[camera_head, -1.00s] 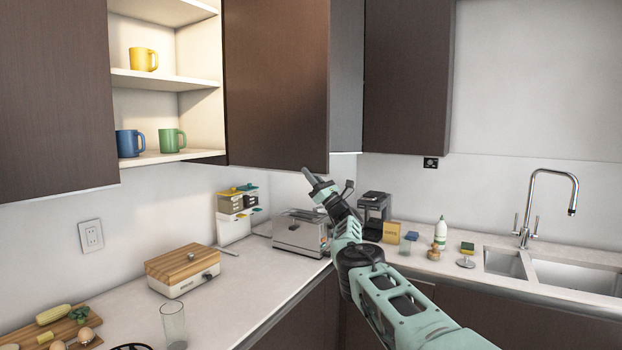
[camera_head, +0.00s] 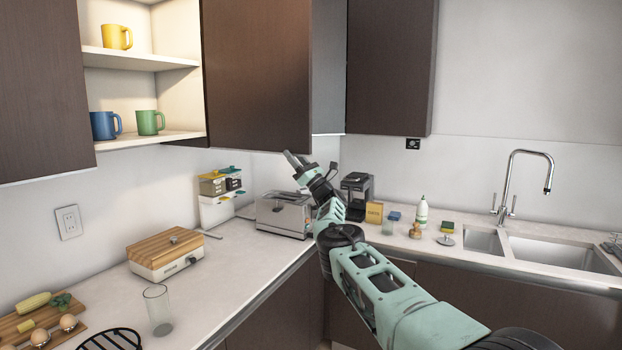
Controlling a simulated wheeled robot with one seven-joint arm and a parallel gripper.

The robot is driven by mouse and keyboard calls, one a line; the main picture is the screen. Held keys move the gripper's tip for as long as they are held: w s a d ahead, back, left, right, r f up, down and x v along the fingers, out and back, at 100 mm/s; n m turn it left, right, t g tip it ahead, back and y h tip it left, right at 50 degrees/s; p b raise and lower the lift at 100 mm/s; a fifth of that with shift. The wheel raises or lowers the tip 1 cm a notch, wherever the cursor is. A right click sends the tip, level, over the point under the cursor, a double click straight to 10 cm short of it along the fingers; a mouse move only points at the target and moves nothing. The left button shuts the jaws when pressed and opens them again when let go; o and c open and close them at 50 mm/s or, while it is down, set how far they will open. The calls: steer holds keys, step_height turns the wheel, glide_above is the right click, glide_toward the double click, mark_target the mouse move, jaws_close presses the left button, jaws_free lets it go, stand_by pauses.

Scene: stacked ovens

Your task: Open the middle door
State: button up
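The middle door (camera_head: 258,75) is the brown upper cabinet door between the open shelf and the far right door. Its lower edge slopes down to the right, so it looks swung outward at its right side. No handle shows on it. My gripper (camera_head: 291,156) points up and left, appearing in the picture just below the door's lower right corner. Its fingertips look slim and close together. I cannot tell whether they are open or touch the door. No object shows between them.
A left door (camera_head: 40,90) and a far right door (camera_head: 390,65) flank the middle one. Mugs stand on the open shelf (camera_head: 140,58). Below, a toaster (camera_head: 284,215), a wood-topped box (camera_head: 167,253), a glass (camera_head: 157,310) and a coffee machine (camera_head: 356,196) stand on the counter.

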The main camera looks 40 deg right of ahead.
steer(key=b+v, duration=0.5)
steer(key=v, duration=1.1)
steer(key=shift+s+f+b, duration=0.2)
steer(key=shift+s+b, duration=0.05)
steer(key=shift+b, duration=0.15)
steer(key=shift+d, duration=0.15)
